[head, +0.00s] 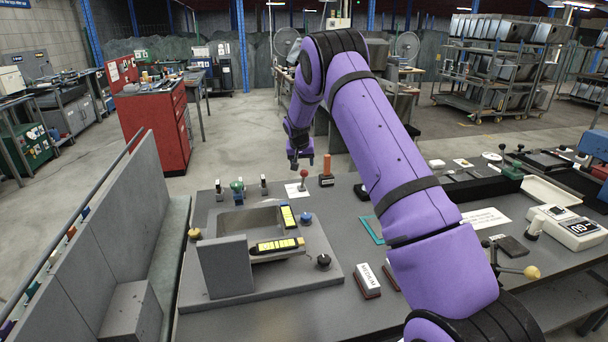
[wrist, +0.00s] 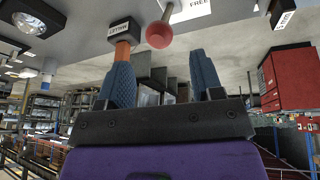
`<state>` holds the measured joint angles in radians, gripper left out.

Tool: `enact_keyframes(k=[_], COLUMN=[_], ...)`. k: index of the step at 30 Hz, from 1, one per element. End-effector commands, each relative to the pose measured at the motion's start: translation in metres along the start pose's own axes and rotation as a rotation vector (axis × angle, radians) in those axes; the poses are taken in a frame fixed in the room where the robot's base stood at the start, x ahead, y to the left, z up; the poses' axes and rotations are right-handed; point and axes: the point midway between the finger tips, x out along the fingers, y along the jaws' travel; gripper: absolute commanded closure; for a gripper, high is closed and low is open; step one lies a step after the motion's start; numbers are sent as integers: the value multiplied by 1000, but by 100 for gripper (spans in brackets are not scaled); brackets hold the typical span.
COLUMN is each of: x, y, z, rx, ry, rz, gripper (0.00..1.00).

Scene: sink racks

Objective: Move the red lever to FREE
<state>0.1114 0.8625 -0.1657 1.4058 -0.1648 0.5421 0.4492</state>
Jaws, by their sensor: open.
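The red lever (head: 304,174) stands on a white plate (head: 292,190) at the far edge of the grey bench, its round red knob on a thin stem. In the wrist view, the knob (wrist: 159,36) shows just beyond the fingertips, roughly midway between them. Whether a finger touches the knob cannot be told.
An orange-handled stamp (head: 326,168) with a dark labelled base stands right of the lever; its handle (wrist: 122,50) appears close to one finger in the wrist view. A grey fixture (head: 330,278) with yellow-labelled parts lies in front. Small knobs (head: 263,184) stand left.

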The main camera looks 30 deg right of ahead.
Motion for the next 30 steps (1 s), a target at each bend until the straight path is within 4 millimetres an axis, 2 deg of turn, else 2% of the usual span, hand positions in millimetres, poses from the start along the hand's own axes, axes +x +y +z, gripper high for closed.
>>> enact_keyframes(k=[1,6,12,18,25,26,30], x=[11,40,64,72,72,72,72], y=[0,1,0,0,0,0,0], z=[1,0,0,0,0,0,0], rx=[0,1,-1,-1,0,0,0], ry=[-2,-1,0,1,1,1,1], rz=[1,1,0,0,0,0,0], gripper=[40,40,40,40,40,44,76])
